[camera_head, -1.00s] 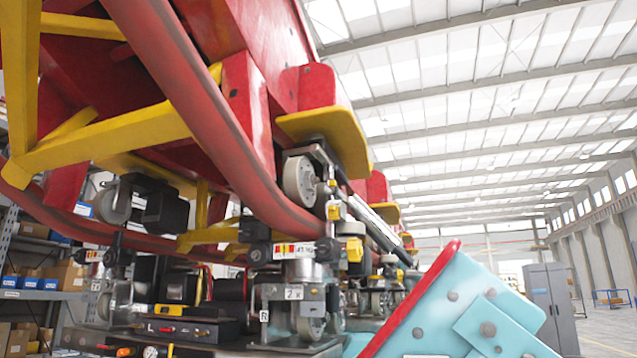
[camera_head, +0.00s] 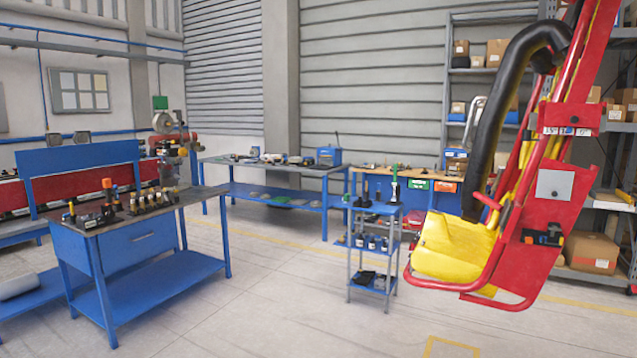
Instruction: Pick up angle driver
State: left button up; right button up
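I cannot pick out the angle driver with certainty at this distance. Several small tools in black, yellow and orange (camera_head: 105,208) stand on the near blue workbench (camera_head: 130,252) at the left. More small dark items and a green-topped one (camera_head: 394,183) stand on the small blue shelf cart (camera_head: 373,211) near the middle. Other small items lie on the long blue bench (camera_head: 270,168) at the back, too small to name. Neither of my grippers shows in the head view.
A red and yellow coaster seat with a black restraint (camera_head: 490,110) hangs at the right. Shelves with boxes (camera_head: 592,252) stand behind it. The grey floor (camera_head: 270,310) is clear between the near workbench and the cart.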

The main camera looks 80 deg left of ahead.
aim_at(106, 182)
jog(key=u, duration=3.85)
jog(key=i+z, duration=0.35)
jog(key=i, duration=2.75)
jog(key=i+l+u, duration=0.1)
jog(key=i, duration=1)
jog(key=i+l, duration=0.15)
jog(key=i, duration=0.95)
